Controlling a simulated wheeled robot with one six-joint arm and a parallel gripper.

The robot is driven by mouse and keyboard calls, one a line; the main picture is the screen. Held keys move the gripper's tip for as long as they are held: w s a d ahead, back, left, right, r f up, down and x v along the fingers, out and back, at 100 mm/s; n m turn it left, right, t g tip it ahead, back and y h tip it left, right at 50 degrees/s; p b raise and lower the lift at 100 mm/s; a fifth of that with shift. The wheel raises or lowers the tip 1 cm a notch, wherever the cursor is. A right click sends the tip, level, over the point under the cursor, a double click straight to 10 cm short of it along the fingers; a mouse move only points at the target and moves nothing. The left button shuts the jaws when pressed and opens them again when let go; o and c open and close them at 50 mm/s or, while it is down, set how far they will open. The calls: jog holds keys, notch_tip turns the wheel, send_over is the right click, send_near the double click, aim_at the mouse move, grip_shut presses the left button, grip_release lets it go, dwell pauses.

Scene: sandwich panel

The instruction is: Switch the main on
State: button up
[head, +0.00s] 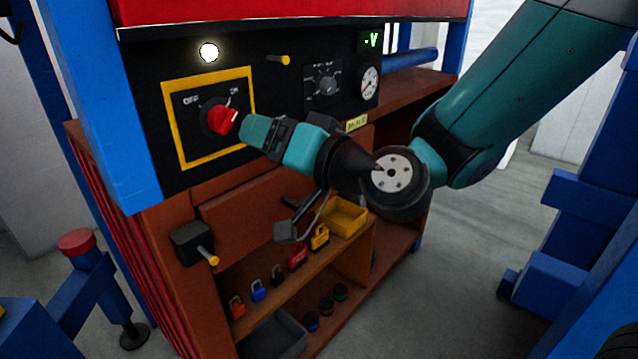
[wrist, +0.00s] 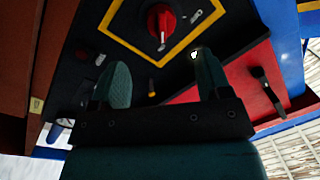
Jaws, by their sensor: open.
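The main switch is a red rotary knob (head: 221,120) on a black plate with a yellow border (head: 180,153), marked OFF at upper left and ON at upper right. Its handle slants toward the right, but I cannot tell for sure which mark it is set to. The knob also shows at the top of the wrist view (wrist: 160,20). My gripper (head: 250,131) is just right of the knob in the head view. In the wrist view its two fingers (wrist: 162,82) are apart with nothing between them, and the knob lies beyond their tips.
A lit white lamp (head: 208,52) is above the switch. A yellow-tipped lever (head: 279,60), a grey selector dial (head: 325,84), a gauge (head: 369,83) and a green display (head: 371,41) are to the right. Below, a shelf (head: 262,308) holds several padlocks and a yellow bin (head: 344,216).

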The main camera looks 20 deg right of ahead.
jog(key=b+v, duration=0.8)
jog(key=b, duration=0.1)
jog(key=s+d+f+n+g+h+p, duration=0.2)
jog(key=s+f+n+g+h+p, duration=0.1)
jog(key=s+g, duration=0.4)
jog(key=s+d+f+n+g+h+p, duration=0.2)
jog(key=s+f+n+g+h+p, duration=0.1)
jog(key=s+g+p, duration=0.3)
jog(key=shift+s+f+n+g+h+p, duration=0.3)
jog(key=shift+s+f+g+h, duration=0.3)
jog(key=shift+s+f+h, duration=0.1)
dwell(1.3)
